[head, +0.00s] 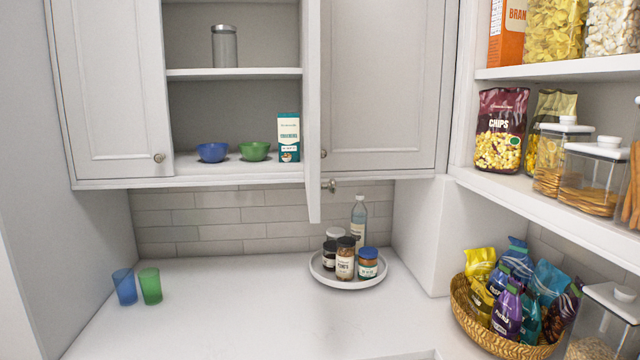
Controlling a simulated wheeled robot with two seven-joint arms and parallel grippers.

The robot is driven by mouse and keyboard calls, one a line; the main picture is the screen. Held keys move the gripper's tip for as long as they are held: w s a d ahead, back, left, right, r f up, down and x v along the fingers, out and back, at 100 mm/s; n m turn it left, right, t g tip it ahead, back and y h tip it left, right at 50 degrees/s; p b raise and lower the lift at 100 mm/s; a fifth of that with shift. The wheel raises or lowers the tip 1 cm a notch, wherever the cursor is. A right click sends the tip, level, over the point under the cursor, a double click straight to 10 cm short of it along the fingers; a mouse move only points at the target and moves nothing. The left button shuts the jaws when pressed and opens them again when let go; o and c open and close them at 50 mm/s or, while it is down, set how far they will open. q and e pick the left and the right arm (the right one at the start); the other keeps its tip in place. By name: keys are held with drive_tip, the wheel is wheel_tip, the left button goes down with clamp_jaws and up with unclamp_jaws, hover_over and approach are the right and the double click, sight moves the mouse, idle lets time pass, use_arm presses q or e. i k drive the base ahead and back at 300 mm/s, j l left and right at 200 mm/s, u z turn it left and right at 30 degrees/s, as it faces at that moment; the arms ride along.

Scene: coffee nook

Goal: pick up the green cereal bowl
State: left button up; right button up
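The green cereal bowl (254,151) stands upright on the bottom shelf of the open upper cabinet. It sits between a blue bowl (212,152) on its left and a teal and white carton (288,137) on its right, with small gaps. Neither of my grippers shows in the head view.
The open cabinet door (313,110) juts forward just right of the carton. Below, the counter (220,310) holds a blue cup (124,287), a green cup (150,285) and a round tray (348,284) of jars. The counter's middle is clear. A snack basket (475,325) stands at right.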

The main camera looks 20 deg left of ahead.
sight(253, 151)
drive_tip(key=u, duration=1.25)
